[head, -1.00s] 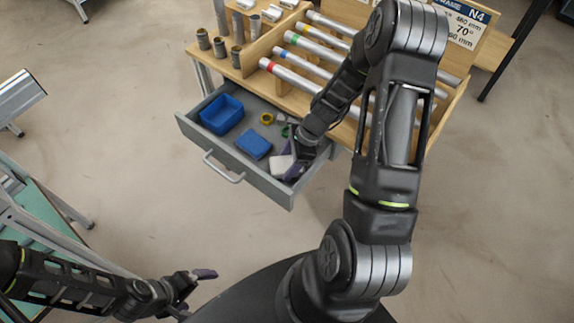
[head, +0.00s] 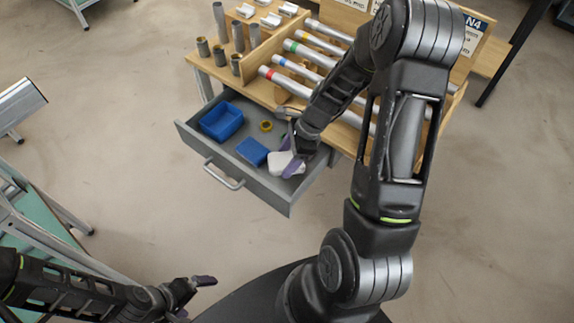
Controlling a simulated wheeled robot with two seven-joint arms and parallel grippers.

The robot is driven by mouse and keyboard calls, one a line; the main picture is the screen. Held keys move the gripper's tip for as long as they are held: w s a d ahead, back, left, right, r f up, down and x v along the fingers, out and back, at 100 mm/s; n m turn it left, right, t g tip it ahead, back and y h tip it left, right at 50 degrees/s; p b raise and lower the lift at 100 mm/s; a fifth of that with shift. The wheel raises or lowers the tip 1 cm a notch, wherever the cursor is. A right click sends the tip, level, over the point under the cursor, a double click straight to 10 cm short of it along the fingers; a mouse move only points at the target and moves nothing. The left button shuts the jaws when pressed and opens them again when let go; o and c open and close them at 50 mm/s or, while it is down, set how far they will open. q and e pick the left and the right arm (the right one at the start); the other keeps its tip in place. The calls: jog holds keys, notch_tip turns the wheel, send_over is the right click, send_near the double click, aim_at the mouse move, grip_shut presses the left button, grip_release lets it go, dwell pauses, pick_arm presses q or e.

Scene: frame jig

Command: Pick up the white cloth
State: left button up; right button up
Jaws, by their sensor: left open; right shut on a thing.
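The white cloth (head: 281,163) is at the right end of the open grey drawer (head: 191,139), bunched up. My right gripper (head: 291,157) reaches down over the drawer and is shut on the cloth, its purple fingers on either side of it. Whether the cloth is clear of the drawer floor I cannot tell. My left gripper (head: 199,285) is open and empty at the lower left, well away from the drawer.
The wooden bench (head: 262,90) above carries tubes with coloured bands. A green-topped table (head: 30,213) stands at left.

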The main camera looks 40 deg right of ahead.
aim_at(287, 163)
notch_tip(287, 163, up, 5)
jog(key=shift+f, duration=0.1)
dwell(0.9)
jog(key=shift+s+a+n, duration=0.3)
jog(key=shift+s+n, duration=0.05)
jog(key=shift+n, duration=0.05)
jog(key=w+a+r+n+g, duration=0.4)
jog(key=w+a+r+n, duration=0.2)
jog(key=a+r+n, duration=0.3)
jog(key=a+n, duration=0.3)
jog(key=shift+w+r+n+g, duration=0.3)
jog(key=shift+w+r+g, duration=0.05)
jog(key=shift+g, duration=0.05)
